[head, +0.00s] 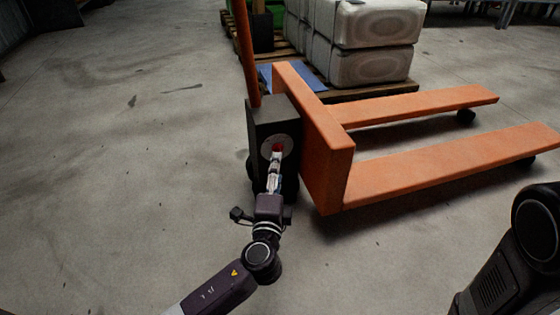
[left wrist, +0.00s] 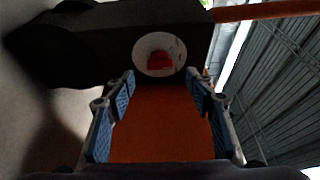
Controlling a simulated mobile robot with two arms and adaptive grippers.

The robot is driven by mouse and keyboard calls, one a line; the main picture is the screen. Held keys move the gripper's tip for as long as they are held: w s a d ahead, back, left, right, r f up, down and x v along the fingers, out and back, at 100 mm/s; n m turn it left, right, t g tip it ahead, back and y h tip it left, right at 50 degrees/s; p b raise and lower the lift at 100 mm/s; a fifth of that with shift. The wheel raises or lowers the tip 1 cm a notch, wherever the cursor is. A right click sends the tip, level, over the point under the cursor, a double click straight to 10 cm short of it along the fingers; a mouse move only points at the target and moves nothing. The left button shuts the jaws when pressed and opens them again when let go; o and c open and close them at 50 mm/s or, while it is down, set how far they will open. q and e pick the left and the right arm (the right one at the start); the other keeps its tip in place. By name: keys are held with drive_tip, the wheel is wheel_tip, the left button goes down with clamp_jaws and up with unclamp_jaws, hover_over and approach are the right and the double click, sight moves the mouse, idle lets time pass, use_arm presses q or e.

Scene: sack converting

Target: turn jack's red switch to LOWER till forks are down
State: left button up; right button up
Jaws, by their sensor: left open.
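The orange pallet jack (head: 327,157) stands on the floor, with its handle rising from a dark housing (head: 273,113). A round pale dial with a red switch (head: 277,148) is on the housing's side. In the left wrist view the red switch (left wrist: 160,61) sits in the dial, ahead of and between my fingers. My left gripper (head: 275,165) is at the dial in the head view. In the left wrist view my left gripper (left wrist: 163,88) is open, with blue finger pads apart and nothing between them. The dial's markings are too small to read. My right gripper is out of view.
The jack's forks (head: 450,168) extend to the right. Behind them, wrapped pale sacks (head: 372,45) sit on a wooden pallet (head: 350,92). The concrete floor at left (head: 120,170) is clear.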

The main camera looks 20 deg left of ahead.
sight(279, 151)
use_arm(q)
drive_tip(key=b+x, duration=0.3)
drive_tip(key=x, duration=0.3)
drive_tip(key=shift+w, duration=0.35)
